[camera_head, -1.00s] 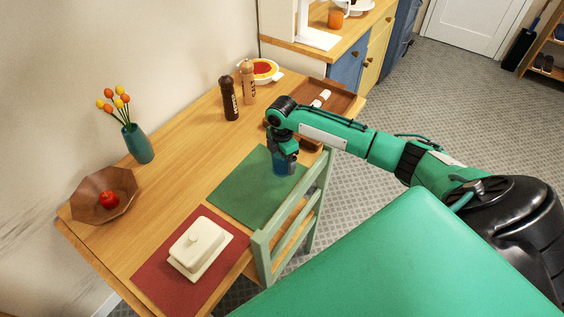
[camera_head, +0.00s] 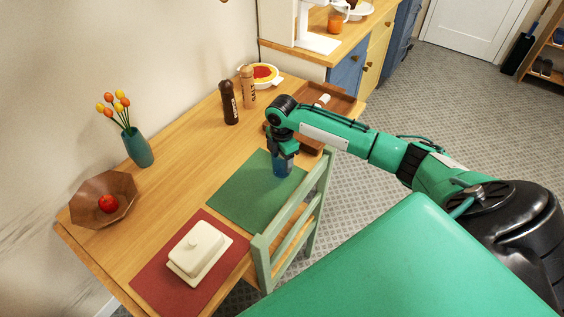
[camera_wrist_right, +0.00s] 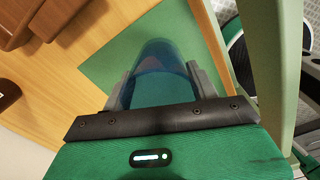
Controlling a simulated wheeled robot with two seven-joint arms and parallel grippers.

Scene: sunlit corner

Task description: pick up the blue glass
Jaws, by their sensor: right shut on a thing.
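The blue glass (camera_head: 283,167) is at the far right corner of the green placemat (camera_head: 243,197) in the head view, below my right gripper (camera_head: 283,154). In the right wrist view the glass (camera_wrist_right: 158,75) is see-through blue and sits between the two fingers of my right gripper (camera_wrist_right: 160,88), which is shut on it. I cannot tell whether its base touches the mat. My left gripper is not in view.
A green chair (camera_head: 262,262) stands close at the table's near edge. A wooden tray (camera_head: 340,101) lies beyond the gripper. A red placemat with a white butter dish (camera_head: 197,250), two mills, a vase (camera_head: 138,147) and a bowl (camera_head: 88,205) are on the table.

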